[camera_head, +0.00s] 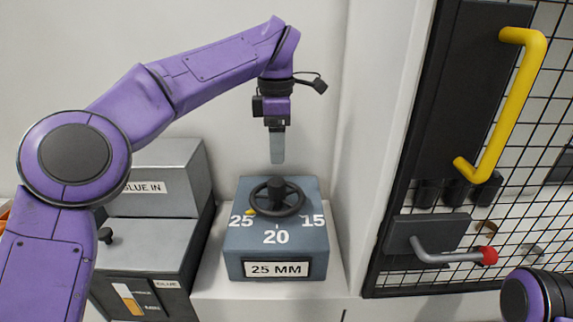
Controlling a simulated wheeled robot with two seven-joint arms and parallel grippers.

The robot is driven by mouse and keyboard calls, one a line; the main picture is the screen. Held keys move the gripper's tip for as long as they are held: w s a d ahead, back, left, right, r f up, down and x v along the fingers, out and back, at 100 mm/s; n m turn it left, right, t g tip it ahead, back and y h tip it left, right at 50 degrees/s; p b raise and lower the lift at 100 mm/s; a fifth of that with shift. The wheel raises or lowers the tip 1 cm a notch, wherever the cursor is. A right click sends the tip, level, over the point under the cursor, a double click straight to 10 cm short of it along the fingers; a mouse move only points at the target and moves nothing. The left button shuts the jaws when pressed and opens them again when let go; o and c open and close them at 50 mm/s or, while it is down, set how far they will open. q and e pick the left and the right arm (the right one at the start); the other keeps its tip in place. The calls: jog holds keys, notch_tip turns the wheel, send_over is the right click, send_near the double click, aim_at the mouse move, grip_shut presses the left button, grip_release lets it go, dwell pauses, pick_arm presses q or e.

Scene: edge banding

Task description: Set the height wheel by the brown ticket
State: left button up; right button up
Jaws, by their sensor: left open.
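The height wheel (291,207) is a dark handwheel with a knob, on top of a blue-grey block (242,247). The block is marked 25, 20 and 15 from left to right. A yellow pointer (250,212) at the wheel's left edge is by the 25. A plate (276,269) on the block's front reads 25 MM. My left gripper (277,160) points down above the wheel, open and apart from it, seen edge-on. I cannot make out a brown ticket for certain. My right gripper is out of view; only part of my right arm shows at the lower right.
A grey machine box (160,240) labelled GLUE IN stands left of the block. To the right is a black frame with wire mesh, a yellow handle (528,75) and a red-tipped lever (450,257). A white wall is close behind the block.

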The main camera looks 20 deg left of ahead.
aim_at(277, 181)
pick_arm(q)
jog(key=shift+w+d+f, duration=0.1)
jog(key=shift+w+f, duration=0.05)
jog(key=s+f, duration=0.1)
jog(key=f, duration=0.1)
jog(key=f+b, duration=0.1)
jog(key=f, duration=0.1)
jog(key=s+f+b, duration=0.1)
jog(key=f, duration=0.1)
jog(key=shift+s, duration=0.3)
jog(key=f, duration=0.1)
jog(key=w+f, duration=0.1)
jog(key=f, duration=0.1)
jog(key=shift+w+f, duration=0.3)
jog(key=shift+w, duration=0.1)
jog(key=shift+s+r, duration=0.25)
jog(key=shift+s, duration=0.2)
jog(key=shift+w+f, duration=0.1)
jog(key=shift+f, duration=0.05)
jog(key=c, duration=1)
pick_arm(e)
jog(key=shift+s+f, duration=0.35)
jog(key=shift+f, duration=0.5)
